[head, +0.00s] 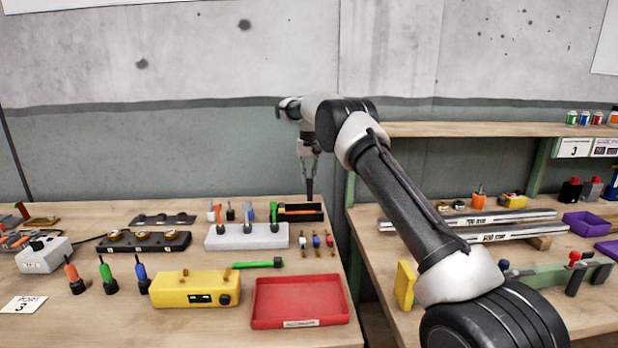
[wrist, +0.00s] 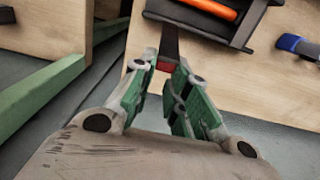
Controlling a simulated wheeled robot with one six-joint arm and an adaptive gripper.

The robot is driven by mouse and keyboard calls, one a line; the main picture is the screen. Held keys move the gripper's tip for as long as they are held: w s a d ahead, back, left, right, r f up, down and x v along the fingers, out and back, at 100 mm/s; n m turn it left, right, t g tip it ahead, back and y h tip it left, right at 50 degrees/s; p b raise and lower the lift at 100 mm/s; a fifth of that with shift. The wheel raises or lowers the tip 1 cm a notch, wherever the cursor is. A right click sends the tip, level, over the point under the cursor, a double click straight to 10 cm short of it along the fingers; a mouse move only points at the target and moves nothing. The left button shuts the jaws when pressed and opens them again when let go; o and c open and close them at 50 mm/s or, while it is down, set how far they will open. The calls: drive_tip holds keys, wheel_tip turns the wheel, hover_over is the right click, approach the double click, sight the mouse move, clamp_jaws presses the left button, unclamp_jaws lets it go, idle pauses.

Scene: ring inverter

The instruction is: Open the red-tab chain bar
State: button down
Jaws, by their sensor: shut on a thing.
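My gripper (wrist: 166,74) is shut on a dark bar (wrist: 169,42) with a red tab (wrist: 167,66); the tab shows between the fingertips in the wrist view. The bar points away from the fingers, beside the black tray's corner. In the head view my gripper (head: 309,160) is above the back right corner of the left table, with a dark, narrow piece (head: 309,188) hanging below it. Its far end is close to the black tray, and I cannot tell whether they touch. No chain can be made out.
A grey block (head: 247,240) with upright tools, a red tray (head: 300,302) and a yellow box (head: 180,292) stand on the left table. A gap separates it from the right bench (head: 370,235).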

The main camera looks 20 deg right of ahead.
drive_tip(key=c, duration=1.4)
unclamp_jaws()
drive_tip(key=shift+f, duration=0.3)
drive_tip(key=shift+o, duration=0.2)
wheel_tip(320, 180, up, 8)
drive_tip(key=shift+f, duration=0.15)
